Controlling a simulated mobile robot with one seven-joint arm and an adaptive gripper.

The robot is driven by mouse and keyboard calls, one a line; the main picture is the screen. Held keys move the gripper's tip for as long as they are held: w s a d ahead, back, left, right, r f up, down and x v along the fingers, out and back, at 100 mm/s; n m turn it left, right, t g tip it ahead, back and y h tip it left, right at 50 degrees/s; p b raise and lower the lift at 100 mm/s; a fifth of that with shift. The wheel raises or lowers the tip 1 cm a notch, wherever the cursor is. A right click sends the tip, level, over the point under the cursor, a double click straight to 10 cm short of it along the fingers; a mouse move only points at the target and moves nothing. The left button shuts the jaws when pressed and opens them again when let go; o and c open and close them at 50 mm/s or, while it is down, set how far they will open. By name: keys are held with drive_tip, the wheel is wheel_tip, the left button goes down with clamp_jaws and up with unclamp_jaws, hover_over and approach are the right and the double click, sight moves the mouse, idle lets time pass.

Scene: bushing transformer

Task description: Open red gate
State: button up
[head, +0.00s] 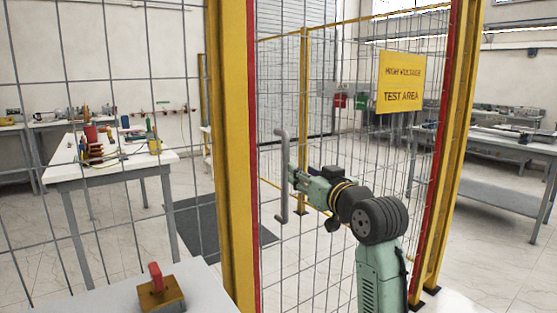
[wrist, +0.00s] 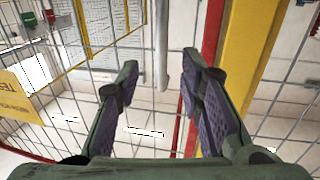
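The red gate (head: 440,130) is a red-edged wire mesh panel with a yellow "High voltage test area" sign (head: 401,82). It appears closed, its left red edge beside a yellow post (head: 232,150). A grey vertical handle (head: 284,175) stands near that edge. My gripper (head: 293,176) is close to the handle at about its mid height. In the wrist view my gripper (wrist: 161,72) is open, and the handle (wrist: 161,45) shows between and beyond the fingertips. The red edge (wrist: 212,30) passes behind the right finger. I cannot tell whether a finger touches the handle.
Wire mesh fencing (head: 110,130) runs left of the post. A white table with a red-handled yellow block (head: 161,290) is at the lower left. Workbenches (head: 115,165) stand behind the fence. Open tiled floor (head: 330,250) lies beyond the gate.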

sight(287, 163)
drive_tip(key=p+x, duration=0.3)
drive_tip(key=x, duration=0.5)
drive_tip(key=shift+w+a+r, duration=0.1)
drive_tip(key=shift+w+a, duration=0.1)
drive_tip(key=shift+x, duration=0.8)
drive_tip(key=shift+c, duration=0.2)
clamp_jaws()
